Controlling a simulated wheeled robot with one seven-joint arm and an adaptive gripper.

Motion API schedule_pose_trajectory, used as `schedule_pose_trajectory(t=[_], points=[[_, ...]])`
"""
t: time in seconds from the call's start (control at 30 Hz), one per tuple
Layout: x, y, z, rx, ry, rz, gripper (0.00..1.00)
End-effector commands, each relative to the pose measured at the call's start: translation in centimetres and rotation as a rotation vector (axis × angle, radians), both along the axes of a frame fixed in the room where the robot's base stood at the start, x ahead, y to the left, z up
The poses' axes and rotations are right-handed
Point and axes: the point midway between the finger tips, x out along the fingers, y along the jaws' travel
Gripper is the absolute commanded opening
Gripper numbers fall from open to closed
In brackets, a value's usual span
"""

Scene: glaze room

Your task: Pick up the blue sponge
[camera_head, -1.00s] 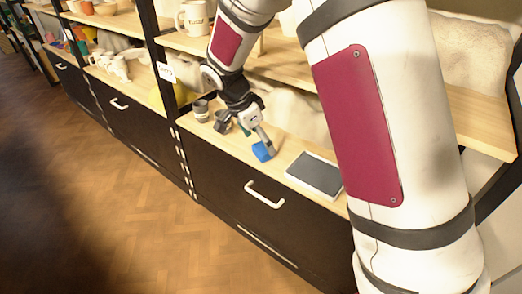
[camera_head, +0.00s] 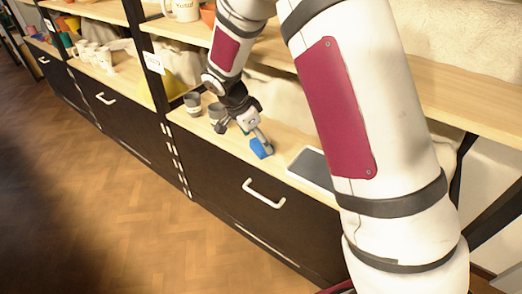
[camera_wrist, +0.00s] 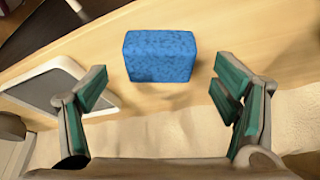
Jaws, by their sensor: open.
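The blue sponge (camera_head: 261,149) lies on the light wooden counter (camera_head: 210,141), close to its front edge. In the wrist view the sponge (camera_wrist: 160,56) is a speckled blue block, ahead of and between the fingertips. My gripper (camera_head: 257,136) is right at the sponge in the head view, and one finger covers part of it. In the wrist view my gripper (camera_wrist: 158,92) is open, with green-padded fingers spread wider than the sponge. Nothing is held between the fingers. I cannot tell whether a finger touches the sponge.
A dark tablet-like slab with a pale rim (camera_head: 312,167) lies right of the sponge; it shows left in the wrist view (camera_wrist: 45,83). Grey cups (camera_head: 193,103) stand left of my gripper. An upper shelf (camera_head: 185,31) runs above. Black drawers with a white handle (camera_head: 263,194) are below.

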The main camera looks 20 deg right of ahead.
Motion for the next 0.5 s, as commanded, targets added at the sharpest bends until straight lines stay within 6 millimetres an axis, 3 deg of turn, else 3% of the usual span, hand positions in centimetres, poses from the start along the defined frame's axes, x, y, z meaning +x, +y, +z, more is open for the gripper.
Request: schedule_pose_trajectory(t=[0.1, 0.33, 0.5], points=[[0.09, -0.48, -1.31, 0.000, 0.001, 0.000, 0.82], [0.12, -0.52, -1.26, 0.000, 0.000, 0.000, 0.79], [0.13, -0.52, -1.25, 0.000, 0.000, 0.000, 0.41]])
